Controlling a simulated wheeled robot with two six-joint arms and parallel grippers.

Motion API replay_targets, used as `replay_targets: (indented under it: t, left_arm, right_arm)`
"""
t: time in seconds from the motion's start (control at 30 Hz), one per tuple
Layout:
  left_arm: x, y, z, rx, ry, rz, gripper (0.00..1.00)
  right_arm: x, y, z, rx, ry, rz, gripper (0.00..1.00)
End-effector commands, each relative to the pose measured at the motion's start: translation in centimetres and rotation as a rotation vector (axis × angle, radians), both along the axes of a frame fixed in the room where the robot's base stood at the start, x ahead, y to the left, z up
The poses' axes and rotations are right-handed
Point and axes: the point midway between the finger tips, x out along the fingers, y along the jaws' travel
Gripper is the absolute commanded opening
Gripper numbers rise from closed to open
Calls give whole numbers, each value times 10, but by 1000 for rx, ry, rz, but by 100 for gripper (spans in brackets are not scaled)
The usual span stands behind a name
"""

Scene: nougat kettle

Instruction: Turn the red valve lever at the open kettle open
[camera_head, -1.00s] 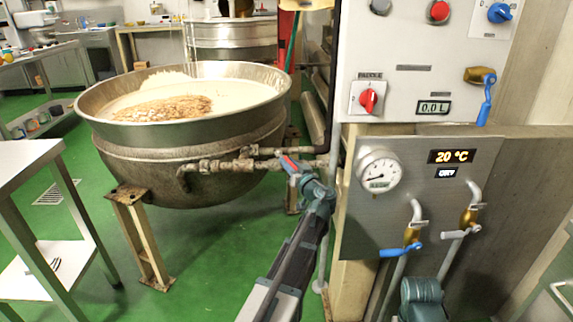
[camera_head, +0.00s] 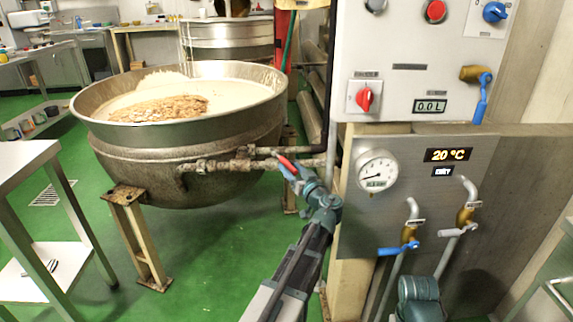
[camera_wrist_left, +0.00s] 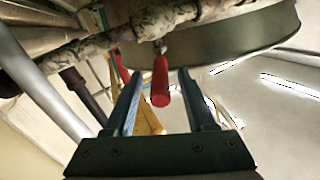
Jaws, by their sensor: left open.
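The red valve lever (camera_head: 287,163) is on the encrusted pipe beside the open kettle (camera_head: 180,140), partly hidden by my gripper in the head view. In the left wrist view the red lever (camera_wrist_left: 160,82) hangs from the pipe, its end pointing toward the camera. My left gripper (camera_head: 296,176) is at the lever with its fingers apart. In the left wrist view the lever shows between the two open fingers (camera_wrist_left: 159,88), with a gap visible on each side. I cannot tell how deep it sits between them.
The control panel (camera_head: 410,95) with a pressure gauge (camera_head: 376,171) and two lower valves with blue (camera_head: 398,248) and grey (camera_head: 453,233) handles stands right of my arm. A steel table (camera_head: 25,160) is at the left. Green floor is free below the kettle.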

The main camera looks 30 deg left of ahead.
Motion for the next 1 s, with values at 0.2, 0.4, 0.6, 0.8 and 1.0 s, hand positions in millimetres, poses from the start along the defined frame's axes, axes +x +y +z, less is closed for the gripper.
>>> replay_targets:
  t: [0.2,0.4,0.6,0.8,1.0]
  left_arm:
    - [-31,-41,0,0,0,-4,56]
    - [-48,-65,0,0,0,-2,56]
    - [-54,-75,0,0,0,0,56]
    - [-55,-76,0,0,0,0,56]
    - [-55,-74,-1,-9,1,6,38]
  right_arm:
    - [0,0,0,0,0,0,80]
    - [0,0,0,0,0,0,80]
    - [0,0,0,0,0,0,80]
    - [0,0,0,0,0,0,80]
    - [0,0,0,0,0,0,80]
